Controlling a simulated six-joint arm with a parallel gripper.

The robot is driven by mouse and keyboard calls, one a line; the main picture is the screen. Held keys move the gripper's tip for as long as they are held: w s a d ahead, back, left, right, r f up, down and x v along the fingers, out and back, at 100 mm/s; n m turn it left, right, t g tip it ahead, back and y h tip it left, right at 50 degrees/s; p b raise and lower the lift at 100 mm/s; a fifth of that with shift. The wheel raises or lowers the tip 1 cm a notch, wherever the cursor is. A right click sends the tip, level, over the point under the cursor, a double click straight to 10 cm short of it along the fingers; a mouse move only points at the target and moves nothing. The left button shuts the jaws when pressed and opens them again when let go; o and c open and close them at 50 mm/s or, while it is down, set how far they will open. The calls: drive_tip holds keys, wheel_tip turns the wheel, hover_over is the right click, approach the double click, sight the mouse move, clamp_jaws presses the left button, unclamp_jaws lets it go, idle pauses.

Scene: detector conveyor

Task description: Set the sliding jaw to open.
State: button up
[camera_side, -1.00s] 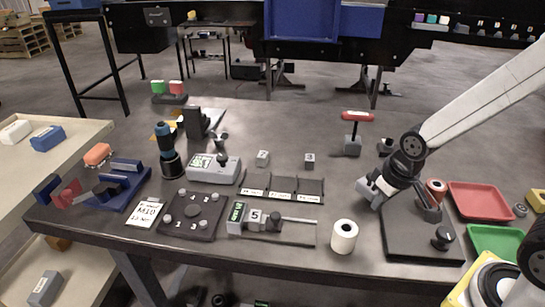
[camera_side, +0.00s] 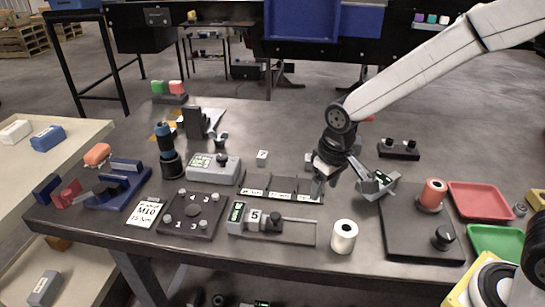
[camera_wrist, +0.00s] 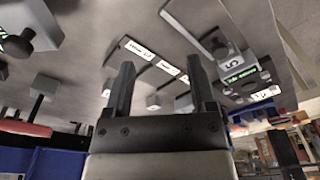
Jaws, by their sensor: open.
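The slide device marked 5 (camera_side: 256,217) lies at the table's front middle in the side view, with a green display at its left. A dark knob (camera_side: 275,223) on it stands near the left end of a pale rail (camera_side: 298,220); I take this for the sliding jaw, beside the 5 block. The device also shows at the upper right of the wrist view (camera_wrist: 232,62). My gripper (camera_side: 322,190) is above the right end of the labelled tray, right of and behind the slide device. In the wrist view my gripper (camera_wrist: 160,78) is open, with nothing between its fingers.
The labelled tray (camera_side: 283,188) lies behind the slide device. A white roll (camera_side: 344,236) stands to its right and a dark plate with knobs (camera_side: 193,213) to its left. A black plate (camera_side: 405,240) with a red-topped spool (camera_side: 433,194) is farther right. My arm hides part of the back.

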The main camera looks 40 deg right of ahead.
drive_tip(key=g, duration=0.1)
hover_over(275, 215)
drive_tip(key=shift+r+n, duration=0.4)
drive_tip(key=shift+r, duration=0.05)
drive_tip(key=shift+d+f, duration=0.1)
drive_tip(key=shift+f, duration=0.05)
drive_tip(key=shift+f, duration=3.75)
clamp_jaws()
